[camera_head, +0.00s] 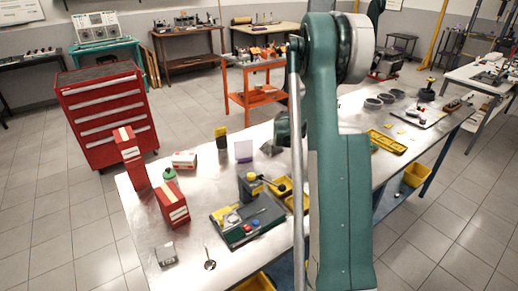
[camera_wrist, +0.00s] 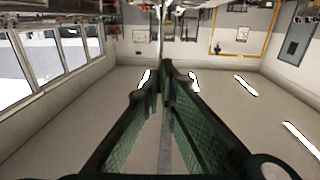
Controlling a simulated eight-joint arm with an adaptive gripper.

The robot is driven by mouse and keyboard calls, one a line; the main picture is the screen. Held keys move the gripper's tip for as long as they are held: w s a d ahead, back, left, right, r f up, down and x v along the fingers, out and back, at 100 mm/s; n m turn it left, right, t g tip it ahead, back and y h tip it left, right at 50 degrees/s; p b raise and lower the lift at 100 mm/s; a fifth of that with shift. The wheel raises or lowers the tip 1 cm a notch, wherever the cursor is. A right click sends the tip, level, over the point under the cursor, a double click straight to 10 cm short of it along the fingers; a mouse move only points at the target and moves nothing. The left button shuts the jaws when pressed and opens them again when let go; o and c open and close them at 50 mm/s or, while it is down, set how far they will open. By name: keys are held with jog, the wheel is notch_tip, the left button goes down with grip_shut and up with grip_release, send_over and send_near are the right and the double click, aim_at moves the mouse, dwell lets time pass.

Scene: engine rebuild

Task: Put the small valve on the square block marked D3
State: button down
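A small metal valve (camera_head: 210,264) lies on the near left part of the metal table in the head view, with its thin stem pointing away from the camera. A small grey square block (camera_head: 167,254) sits to its left; a mark on it is too small to read, so I cannot tell if it is D3. My gripper (camera_wrist: 162,88) shows in the wrist view, its green fingers converging to tips that look shut with nothing between them. It faces the room, not the table. My arm hides part of the table in the head view.
Red boxes (camera_head: 173,204) stand left on the table (camera_head: 206,207). A dark tray with yellow parts (camera_head: 247,222) lies right of the valve, with yellow bins (camera_head: 296,202) beyond. The table's front left is mostly clear.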

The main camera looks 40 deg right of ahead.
jog(key=w+a+r+n+t, duration=0.15)
jog(key=w+a, duration=0.35)
jog(key=a, duration=0.8)
jog(key=w+a+r+n+t, duration=0.1)
jog(key=w+a+n+t, duration=0.2)
jog(key=a, duration=1)
jog(key=w+a+r+n+t+y, duration=0.15)
jog(key=a+t, duration=0.35)
jog(key=a, duration=2)
jog(key=s+a+n+t+y, duration=0.1)
jog(key=s+a, duration=0.2)
jog(key=a, duration=0.5)
jog(key=s+a+n+t+y+b, duration=0.1)
jog(key=s+a+t, duration=0.15)
jog(key=a, duration=0.45)
jog(key=s+a+n+t+y, duration=0.1)
jog(key=s+a, duration=0.2)
jog(key=a, duration=0.5)
jog(key=s+a+n+t+y, duration=0.3)
jog(key=s+a+n+y, duration=0.1)
jog(key=s+a, duration=1.2)
jog(key=shift+s+f+n+t+y+b, duration=0.35)
jog(key=shift+s+y+b, duration=0.1)
jog(key=shift+s+y, duration=0.15)
jog(key=shift+f+b, duration=1.2)
jog(key=shift+f, duration=1.7)
